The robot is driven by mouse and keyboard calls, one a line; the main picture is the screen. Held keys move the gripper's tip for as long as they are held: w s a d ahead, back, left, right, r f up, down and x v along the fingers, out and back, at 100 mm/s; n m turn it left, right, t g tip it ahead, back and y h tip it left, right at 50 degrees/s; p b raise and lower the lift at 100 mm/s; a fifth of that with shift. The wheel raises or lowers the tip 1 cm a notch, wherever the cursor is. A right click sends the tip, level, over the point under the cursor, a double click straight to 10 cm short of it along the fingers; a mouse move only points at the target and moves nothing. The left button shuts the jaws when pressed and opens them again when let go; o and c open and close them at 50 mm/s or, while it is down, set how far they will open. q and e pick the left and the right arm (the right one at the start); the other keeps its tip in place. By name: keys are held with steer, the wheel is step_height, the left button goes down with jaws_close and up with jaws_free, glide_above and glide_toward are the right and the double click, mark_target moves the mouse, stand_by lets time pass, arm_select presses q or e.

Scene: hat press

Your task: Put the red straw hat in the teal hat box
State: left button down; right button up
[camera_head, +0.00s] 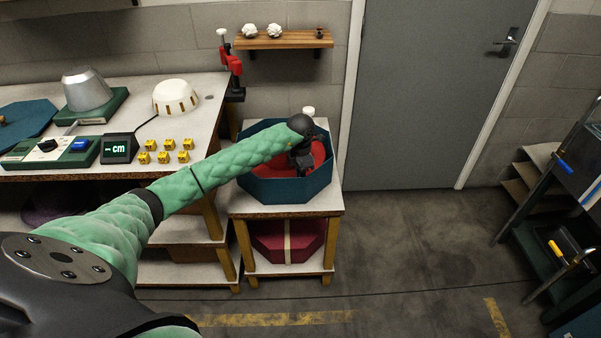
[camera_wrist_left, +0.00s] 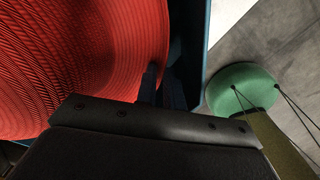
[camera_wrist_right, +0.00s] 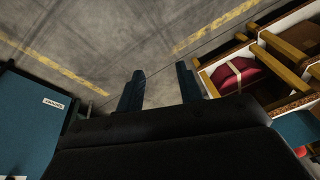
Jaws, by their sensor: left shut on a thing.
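The red straw hat (camera_head: 319,154) shows inside the open, eight-sided teal hat box (camera_head: 285,190), which stands on the small side table. My left arm reaches across to the box, and my left gripper (camera_head: 302,162) is at the hat, inside the rim. In the left wrist view, the woven red hat (camera_wrist_left: 75,60) fills the left side, with the teal wall (camera_wrist_left: 197,45) close beside it. My left gripper (camera_wrist_left: 160,88) is shut on the hat's edge. My arm hides part of the hat. My right gripper (camera_wrist_right: 159,90) is open and empty above the floor.
A red box with a cream band (camera_head: 287,242) sits on the shelf below. The workbench at left holds a metal hat block (camera_head: 86,88), a white dome (camera_head: 175,97), several yellow cubes and a "cm" display (camera_head: 120,148). A dark rack stands right; the middle floor is clear.

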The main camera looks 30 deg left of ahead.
arm_select(q)
steer(key=shift+f+b, duration=0.3)
steer(key=shift+f, duration=0.3)
steer(key=shift+f+b, duration=0.3)
steer(key=shift+f, duration=0.2)
steer(key=shift+f+b, duration=0.4)
steer(key=shift+f, duration=0.45)
arm_select(e)
steer(key=shift+t+y, duration=0.6)
steer(key=a+f, duration=0.2)
steer(key=w+a+f, duration=0.1)
steer(key=shift+a+f, duration=0.35)
steer(key=shift+f, duration=0.05)
